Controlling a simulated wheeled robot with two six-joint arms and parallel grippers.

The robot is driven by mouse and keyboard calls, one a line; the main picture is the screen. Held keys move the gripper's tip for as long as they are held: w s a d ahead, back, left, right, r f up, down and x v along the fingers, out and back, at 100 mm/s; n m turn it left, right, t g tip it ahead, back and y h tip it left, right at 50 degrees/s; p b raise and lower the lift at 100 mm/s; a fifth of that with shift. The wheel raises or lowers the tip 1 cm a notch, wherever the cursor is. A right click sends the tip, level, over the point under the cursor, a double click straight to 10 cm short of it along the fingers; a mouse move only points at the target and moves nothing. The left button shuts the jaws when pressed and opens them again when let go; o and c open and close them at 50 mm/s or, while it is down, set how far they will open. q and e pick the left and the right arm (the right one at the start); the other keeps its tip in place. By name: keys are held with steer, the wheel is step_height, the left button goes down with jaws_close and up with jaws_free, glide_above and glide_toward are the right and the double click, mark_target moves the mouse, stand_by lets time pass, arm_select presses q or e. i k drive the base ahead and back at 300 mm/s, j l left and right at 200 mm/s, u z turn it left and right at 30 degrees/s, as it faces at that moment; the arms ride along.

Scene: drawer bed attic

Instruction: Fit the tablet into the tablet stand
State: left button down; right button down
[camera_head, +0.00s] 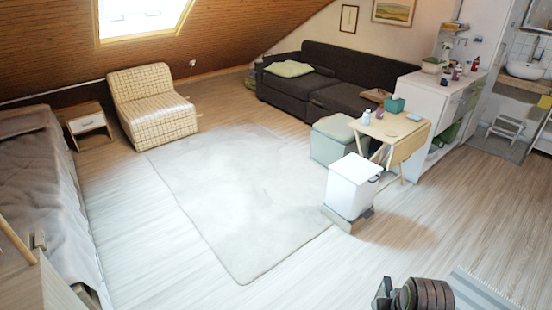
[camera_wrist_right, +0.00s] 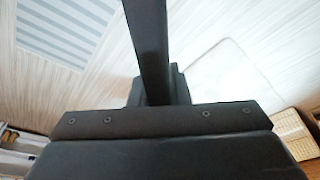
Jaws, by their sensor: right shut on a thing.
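In the right wrist view, my right gripper (camera_wrist_right: 155,92) is shut on a dark, flat thing seen edge-on, which I take to be the tablet (camera_wrist_right: 148,40). It runs up from the gripper to the top edge of the view. Its face and the fingertips are mostly hidden. In the head view, a dark piece shows at the bottom edge, right of centre, beside a brown ribbed round shape; I cannot tell what either is. I cannot make out the tablet stand in either view. My left gripper is not in view.
A small folding table (camera_head: 418,128) holds bottles and a teal box (camera_head: 395,104). A white bin (camera_head: 352,186) stands before it. A white cabinet (camera_head: 432,90) with several items is behind, right of the dark sofa (camera_head: 330,72). The pale rug (camera_head: 235,200) is clear.

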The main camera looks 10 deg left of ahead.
mark_target(32, 243)
steer(key=i+u, duration=0.35)
steer(key=i, duration=0.2)
steer(key=i+u, duration=0.35)
steer(key=i, duration=0.25)
steer(key=i+l+u, duration=0.4)
steer(key=i, duration=0.15)
steer(key=i+j+u, duration=0.15)
steer(key=i+u, duration=0.7)
steer(key=i+l+u, duration=0.2)
steer(key=i+u, duration=0.4)
steer(key=u, duration=0.35)
steer(key=i+u, duration=0.1)
steer(key=u, duration=0.4)
steer(key=i+l+u, duration=0.1)
steer(key=u, duration=0.4)
steer(key=i+l+u, duration=0.1)
steer(key=u, duration=0.4)
